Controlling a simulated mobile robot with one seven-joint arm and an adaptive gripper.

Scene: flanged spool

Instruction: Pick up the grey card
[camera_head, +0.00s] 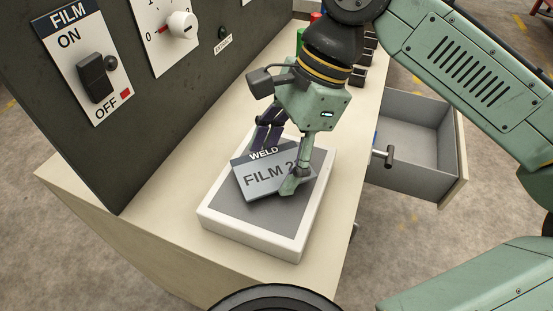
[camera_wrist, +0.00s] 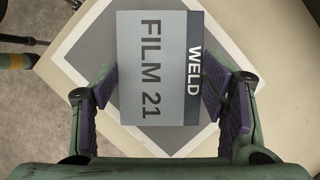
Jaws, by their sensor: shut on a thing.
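The wrist view shows the whole print, "FILM 21", on the card (camera_wrist: 152,70). My gripper (camera_head: 281,163) is shut on the card, with one finger at the WELD edge and the other at the opposite edge. In the wrist view the purple-padded fingers (camera_wrist: 160,92) flank the card. The card is over a white-framed pad (camera_head: 286,236) with a grey top. I cannot tell whether the card touches the pad.
A dark panel at the left carries a FILM switch (camera_head: 95,77), set between ON and OFF labels, and a white dial (camera_head: 182,25). An open drawer (camera_head: 415,135) juts out at the right. Bare tabletop (camera_head: 150,185) lies left of the pad.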

